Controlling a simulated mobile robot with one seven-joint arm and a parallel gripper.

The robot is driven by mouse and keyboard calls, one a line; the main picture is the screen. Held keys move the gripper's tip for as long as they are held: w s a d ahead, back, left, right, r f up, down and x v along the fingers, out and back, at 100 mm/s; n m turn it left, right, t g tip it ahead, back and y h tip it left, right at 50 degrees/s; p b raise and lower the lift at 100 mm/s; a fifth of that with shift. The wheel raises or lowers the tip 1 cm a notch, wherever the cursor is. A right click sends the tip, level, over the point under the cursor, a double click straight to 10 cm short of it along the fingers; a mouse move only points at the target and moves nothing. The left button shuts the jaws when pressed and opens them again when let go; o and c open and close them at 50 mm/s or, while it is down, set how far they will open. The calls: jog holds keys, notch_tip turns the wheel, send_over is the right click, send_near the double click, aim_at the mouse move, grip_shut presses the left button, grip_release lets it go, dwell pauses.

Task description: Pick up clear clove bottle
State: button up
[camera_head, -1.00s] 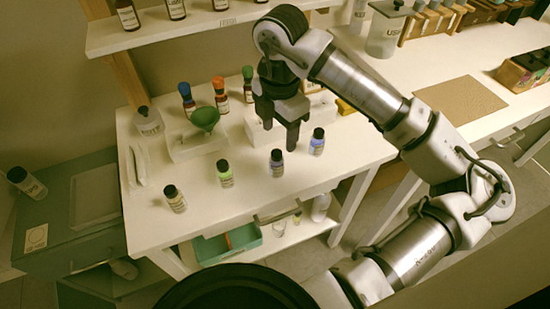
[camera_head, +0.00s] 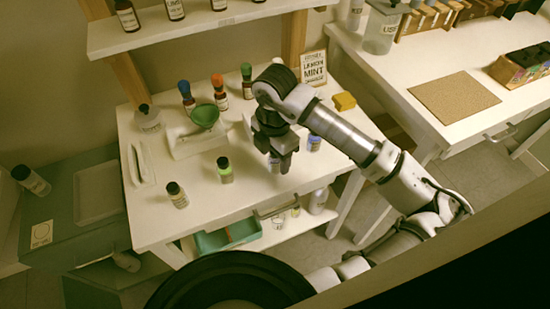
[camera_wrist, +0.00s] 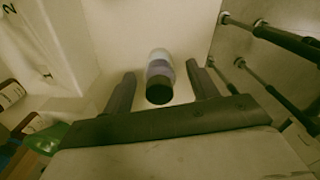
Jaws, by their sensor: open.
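Four small black-capped bottles stand in a row along the white table's front. The leftmost has a pale, yellowish label (camera_head: 177,195); beside it is a green-labelled bottle (camera_head: 225,170). A bottle with a pale bluish-purple band is mostly hidden behind my gripper (camera_head: 281,164) in the head view. In the wrist view, this bottle (camera_wrist: 158,70) lies between the two open fingers (camera_wrist: 160,82), with a gap on each side. A blue-labelled bottle (camera_head: 314,143) stands to the right. No label names are readable on these bottles, so I cannot tell which is clove.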

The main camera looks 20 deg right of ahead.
jog(key=c, duration=1.1)
notch_tip(320, 180, up, 26)
dwell(0.3)
